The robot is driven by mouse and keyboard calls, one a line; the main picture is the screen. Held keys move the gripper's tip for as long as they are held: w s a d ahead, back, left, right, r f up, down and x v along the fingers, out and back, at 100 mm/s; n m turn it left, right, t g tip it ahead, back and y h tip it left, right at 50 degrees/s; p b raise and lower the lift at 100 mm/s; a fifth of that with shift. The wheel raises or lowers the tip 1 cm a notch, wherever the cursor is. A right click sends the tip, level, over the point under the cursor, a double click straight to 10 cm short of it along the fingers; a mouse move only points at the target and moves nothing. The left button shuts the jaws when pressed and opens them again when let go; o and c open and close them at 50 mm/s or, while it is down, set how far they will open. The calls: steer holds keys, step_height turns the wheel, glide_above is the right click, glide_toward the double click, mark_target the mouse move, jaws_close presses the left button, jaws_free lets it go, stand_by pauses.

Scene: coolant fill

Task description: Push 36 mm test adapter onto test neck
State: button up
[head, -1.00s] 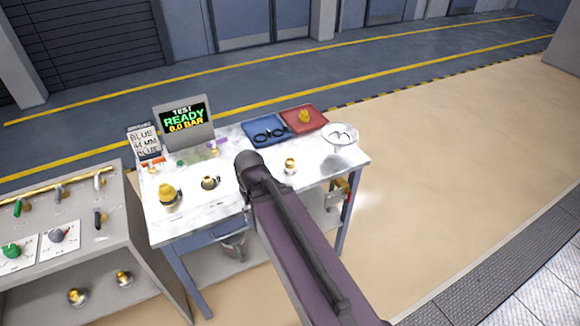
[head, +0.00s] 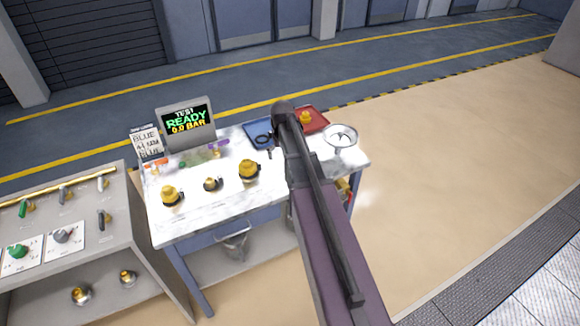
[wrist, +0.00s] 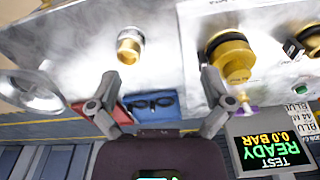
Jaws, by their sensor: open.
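A large yellow cap-like fitting with a black collar (head: 249,170) stands upright on the bench; it also shows in the wrist view (wrist: 231,54). I cannot read its size or tell whether it sits on a neck. A smaller plain brass fitting (wrist: 130,46) stands beside it in the wrist view, hidden by my arm in the head view. A second yellow fitting (head: 170,195) and a low dark-and-brass fitting (head: 211,184) stand further left. My gripper (wrist: 158,80) is open and empty, its fingers spread between the brass and large yellow fittings in the picture, touching neither.
A blue tray (wrist: 170,109) with black rings and a red tray (head: 319,120) with a yellow piece lie at the back. A clear round dish (head: 340,137) is at right. The screen (head: 187,121) reads TEST READY 0.0 BAR. Bare bench (head: 225,215) shows in front.

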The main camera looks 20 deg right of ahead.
steer(key=w+d, duration=0.5)
steer(key=d, duration=0.2)
steer(key=shift+d+r+m, duration=0.2)
steer(key=shift+r+m, duration=0.1)
steer(key=shift+r, duration=0.1)
steer(key=shift+w+f, duration=0.1)
steer(key=shift+f, duration=0.1)
steer(key=f+b, duration=0.5)
steer(key=w+f+b, duration=0.1)
steer(key=f+b, duration=0.1)
steer(key=shift+f+b, duration=0.35)
steer(key=shift+f, duration=0.25)
steer(key=shift+f+b, duration=0.1)
steer(key=shift+b, duration=0.25)
steer(key=shift+w+f+b, duration=0.25)
steer(key=shift+f+b, duration=1)
steer(key=shift+w+f+b, duration=0.2)
steer(key=shift+f+b, duration=1)
steer(key=c, duration=1.3)
